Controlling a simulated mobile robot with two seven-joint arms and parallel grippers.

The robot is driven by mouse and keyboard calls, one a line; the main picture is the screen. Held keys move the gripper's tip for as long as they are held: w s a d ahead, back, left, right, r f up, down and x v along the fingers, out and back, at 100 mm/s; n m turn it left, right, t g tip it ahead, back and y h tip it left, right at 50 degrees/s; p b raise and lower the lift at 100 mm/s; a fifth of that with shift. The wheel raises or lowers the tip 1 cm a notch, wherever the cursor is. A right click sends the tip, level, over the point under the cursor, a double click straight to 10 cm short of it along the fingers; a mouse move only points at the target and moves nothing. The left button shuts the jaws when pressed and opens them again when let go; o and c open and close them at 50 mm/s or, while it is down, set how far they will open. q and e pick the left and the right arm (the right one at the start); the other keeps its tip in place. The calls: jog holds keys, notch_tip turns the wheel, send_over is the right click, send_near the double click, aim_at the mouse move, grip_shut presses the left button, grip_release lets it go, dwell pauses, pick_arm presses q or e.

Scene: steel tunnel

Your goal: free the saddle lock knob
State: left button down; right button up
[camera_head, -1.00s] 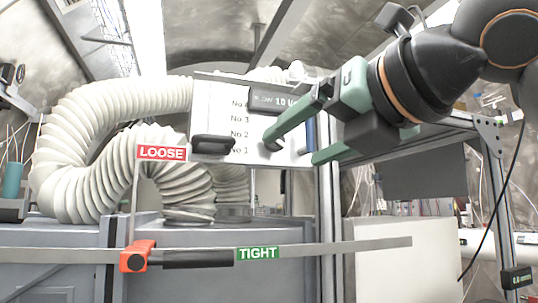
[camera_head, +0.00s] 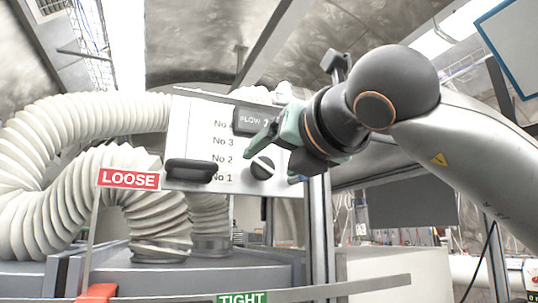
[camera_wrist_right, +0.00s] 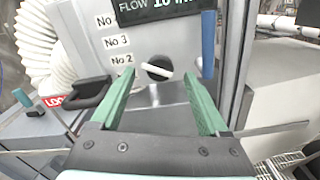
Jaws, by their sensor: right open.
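A red-orange lock piece (camera_head: 97,293) shows at the bottom edge of the head view, mostly cut off. A red LOOSE sign (camera_head: 128,178) stands above it and a green TIGHT sign (camera_head: 242,299) is to its right. A round black knob with a white bar (camera_head: 262,168) is on the white panel; it also shows in the right wrist view (camera_wrist_right: 155,70). My right gripper (camera_head: 272,152) is in front of this panel. In the right wrist view its green fingers (camera_wrist_right: 158,78) are open and empty, with the round knob beyond and between the tips. My left gripper is not in view.
The white panel (camera_head: 200,130) bears numbered labels, a dark FLOW display (camera_head: 255,121) and a black handle (camera_head: 190,171). A ribbed white hose (camera_head: 90,115) fills the left. A metal post (camera_head: 318,235) stands right of the panel.

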aim_at(262, 168)
jog(key=shift+x, duration=1.35)
jog(key=shift+c, duration=0.3)
grip_shut()
